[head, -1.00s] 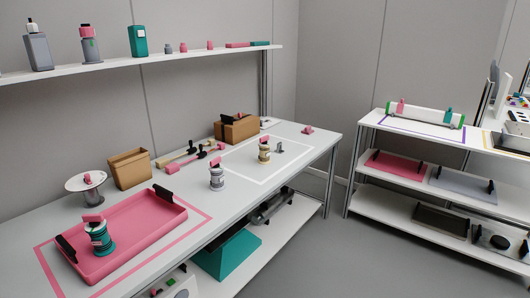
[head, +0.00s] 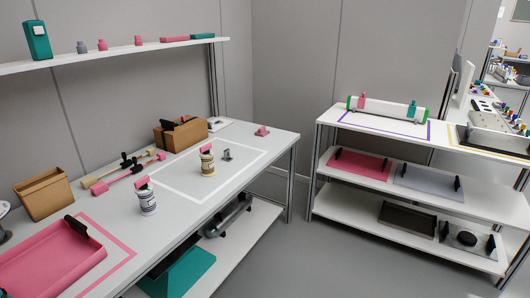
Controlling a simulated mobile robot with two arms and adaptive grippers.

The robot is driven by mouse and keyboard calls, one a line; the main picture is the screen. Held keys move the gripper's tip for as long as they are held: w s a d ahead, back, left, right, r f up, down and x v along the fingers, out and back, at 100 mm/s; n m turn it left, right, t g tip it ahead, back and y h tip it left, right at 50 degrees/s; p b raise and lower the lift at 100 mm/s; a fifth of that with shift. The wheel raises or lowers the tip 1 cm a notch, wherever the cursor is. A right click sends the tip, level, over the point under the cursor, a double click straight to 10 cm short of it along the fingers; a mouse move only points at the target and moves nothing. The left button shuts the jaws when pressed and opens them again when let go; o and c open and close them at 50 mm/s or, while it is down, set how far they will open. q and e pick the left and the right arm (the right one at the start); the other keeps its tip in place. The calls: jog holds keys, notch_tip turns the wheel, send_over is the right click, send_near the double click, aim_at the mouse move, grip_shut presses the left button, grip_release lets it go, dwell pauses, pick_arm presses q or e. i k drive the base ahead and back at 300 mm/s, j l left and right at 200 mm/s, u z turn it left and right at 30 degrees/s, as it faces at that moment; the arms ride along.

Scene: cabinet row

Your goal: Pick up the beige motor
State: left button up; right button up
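A beige motor (head: 207,164) with a pink top stands upright on the white worktable (head: 240,190). It is inside the white taped outline, left of a small grey bracket (head: 227,155). A similar white-grey motor (head: 147,200) with a pink top stands nearer, outside the outline's left corner. Neither of my grippers shows in the head view.
A pink tray (head: 60,262) lies at the table's near left. A shelf rack (head: 420,145) is at the right. Grey floor (head: 300,255) between is clear.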

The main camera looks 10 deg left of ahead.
aim_at(208, 162)
jog(key=i+l+z, duration=0.15)
jog(key=i, duration=0.4)
jog(key=i+l+z, duration=0.1)
jog(key=i+l, duration=0.15)
jog(key=i, duration=0.35)
jog(key=i+l+z, duration=0.15)
jog(key=i, duration=0.45)
